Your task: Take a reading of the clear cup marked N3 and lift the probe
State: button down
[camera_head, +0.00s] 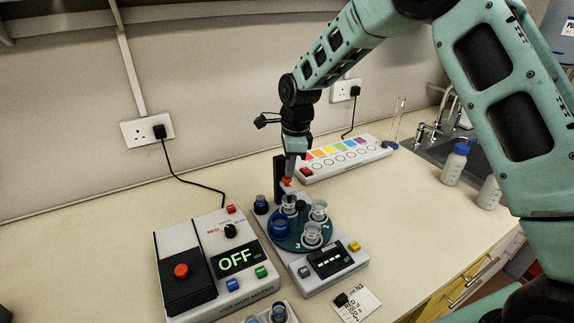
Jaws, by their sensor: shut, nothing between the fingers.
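A turntable device (330,281) stands mid-bench with a dark round plate (292,242) bearing cups. Clear cups stand at the right (318,210), at the front near the numeral 3 (312,235), and at the back under the probe post (289,203). A dark blue cup (279,225) stands at the left. No N3 mark on a cup is readable. The black probe post (279,177) rises at the back, with a red part (287,181) near its top. My gripper (290,174) is shut and empty, pointing down at this red part; whether it touches it I cannot tell.
A colour meter (215,262) showing OFF stands left. A white strip with coloured patches (345,158) lies behind. A card reading N3 (357,305) lies in front. Bottles (455,164) and a sink (465,146) are right. Bare bench (420,215) lies right of the turntable device.

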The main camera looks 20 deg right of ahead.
jog(key=d, duration=0.2)
jog(key=r+p, duration=0.1)
jog(key=shift+s+d, duration=0.25)
jog(key=shift+d, duration=0.15)
notch_tip(320, 180, up, 17)
jog(key=d+b, duration=0.1)
jog(key=b, duration=0.2)
jog(key=shift+s+d+r+b, duration=0.15)
jog(key=shift+d+b, duration=0.15)
jog(key=shift+d, duration=0.05)
jog(key=shift+s, duration=0.1)
jog(key=s+a+f+n, duration=0.2)
jog(key=s+a+n, duration=0.4)
jog(key=s+n, duration=0.15)
jog(key=s+a+f+n, duration=0.2)
jog(key=s+a+n, duration=0.35)
jog(key=s, duration=0.35)
jog(key=s+f+n, duration=0.3)
jog(key=s+n, duration=0.4)
jog(key=s, duration=0.3)
jog(key=s+d+f+n, duration=0.1)
jog(key=s+f+n, duration=0.3)
jog(key=s+n, duration=0.3)
jog(key=s, duration=0.2)
jog(key=shift+s+d+f+n+h, duration=0.15)
jog(key=shift+s+f+n+h, duration=0.15)
jog(key=shift+s+n, duration=0.1)
